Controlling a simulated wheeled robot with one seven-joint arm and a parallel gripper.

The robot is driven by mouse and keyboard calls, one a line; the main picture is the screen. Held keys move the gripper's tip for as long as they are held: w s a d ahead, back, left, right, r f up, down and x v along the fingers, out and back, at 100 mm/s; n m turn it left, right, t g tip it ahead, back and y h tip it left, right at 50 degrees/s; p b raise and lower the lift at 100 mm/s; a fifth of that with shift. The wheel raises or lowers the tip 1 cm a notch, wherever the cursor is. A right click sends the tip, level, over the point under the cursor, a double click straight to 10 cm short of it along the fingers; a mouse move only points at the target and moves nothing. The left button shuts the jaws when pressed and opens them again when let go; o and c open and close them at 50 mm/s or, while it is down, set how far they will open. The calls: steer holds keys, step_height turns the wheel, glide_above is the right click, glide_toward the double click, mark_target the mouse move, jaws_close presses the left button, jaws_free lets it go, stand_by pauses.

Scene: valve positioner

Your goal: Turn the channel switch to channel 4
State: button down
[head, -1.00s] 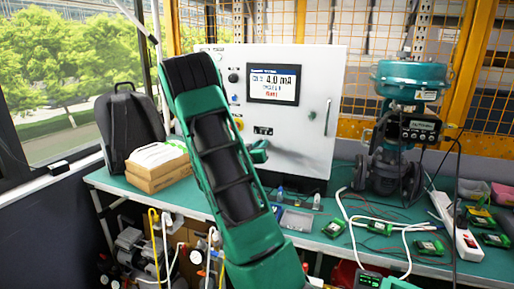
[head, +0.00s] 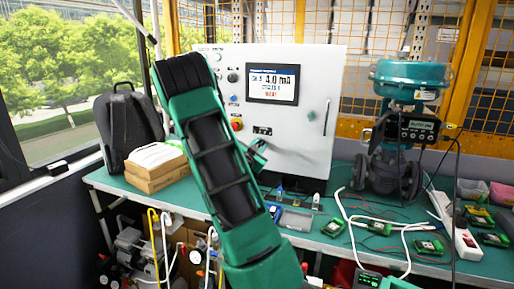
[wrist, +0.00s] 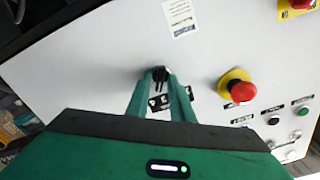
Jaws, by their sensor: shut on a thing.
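The channel switch, a small black knob (wrist: 159,74), shows between my fingertips in the wrist view. My gripper (wrist: 160,82) is shut on it at the white panel face. The fingers hide part of the knob, so its pointer and position cannot be read. In the head view my gripper (head: 258,147) is partly hidden behind my arm, close to the lower part of the white control cabinet (head: 318,75). The cabinet's screen (head: 273,84) reads 4.0 mA in large digits; the smaller text is too blurred to tell.
A red emergency button on a yellow base (wrist: 237,90) is right of my fingers, with smaller buttons beyond it. The green bench (head: 305,240) holds a valve positioner (head: 412,128), circuit boards, cables, boxes (head: 155,165) and a backpack (head: 128,125).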

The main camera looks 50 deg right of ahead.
steer(key=shift+w+a+f+m, duration=0.1)
steer(key=shift+m, duration=0.65)
steer(key=shift+w+a+m, duration=0.1)
steer(key=shift+m, duration=0.65)
steer(key=c, duration=1.9)
jaws_free()
steer(key=shift+o, duration=0.2)
steer(key=shift+s+d, duration=0.1)
steer(key=v, duration=1)
steer(key=shift+a, duration=0.4)
